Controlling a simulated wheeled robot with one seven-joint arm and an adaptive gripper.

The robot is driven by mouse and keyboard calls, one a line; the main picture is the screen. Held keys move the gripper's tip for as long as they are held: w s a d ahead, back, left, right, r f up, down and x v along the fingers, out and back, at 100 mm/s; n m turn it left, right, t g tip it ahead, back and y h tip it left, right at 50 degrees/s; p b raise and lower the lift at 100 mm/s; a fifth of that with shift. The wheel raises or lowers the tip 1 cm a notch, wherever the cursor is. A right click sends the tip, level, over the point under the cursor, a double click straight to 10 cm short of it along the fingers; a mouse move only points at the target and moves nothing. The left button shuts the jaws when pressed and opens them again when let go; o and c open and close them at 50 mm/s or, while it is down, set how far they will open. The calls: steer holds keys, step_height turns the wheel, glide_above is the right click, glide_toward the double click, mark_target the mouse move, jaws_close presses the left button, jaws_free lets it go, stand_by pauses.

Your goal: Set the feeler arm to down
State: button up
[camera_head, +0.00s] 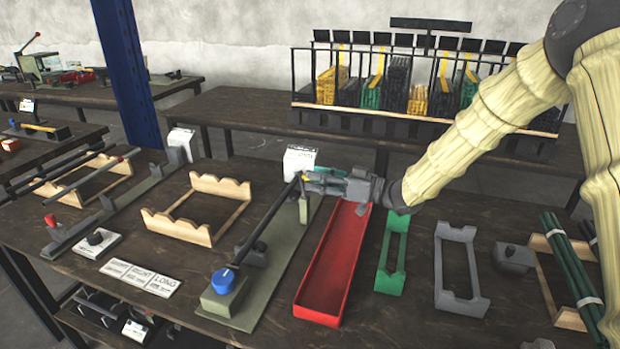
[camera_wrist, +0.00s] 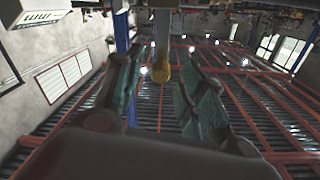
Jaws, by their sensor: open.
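The fixture with a long olive base plate (camera_head: 262,285) lies left of the red tray. A dark rod runs along it, from near a blue knob (camera_head: 223,280) at the front to the far end. What looks like the feeler arm is a small bar with a yellow tip (camera_wrist: 161,72), seen in the wrist view between my fingers. My gripper (camera_head: 318,181) is at the fixture's far end, with teal fingers pointing left. In the wrist view my gripper (camera_wrist: 160,88) is open, one finger on each side of the yellow tip. Contact cannot be told.
The red tray (camera_head: 335,265) lies below and right of my gripper, with green (camera_head: 391,260) and grey (camera_head: 460,270) cradles further right. A white box (camera_head: 298,160) stands just behind my gripper. A wooden cradle (camera_head: 197,209) and a red-knobbed fixture (camera_head: 58,237) are left.

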steer(key=shift+x, duration=1.3)
jaws_close()
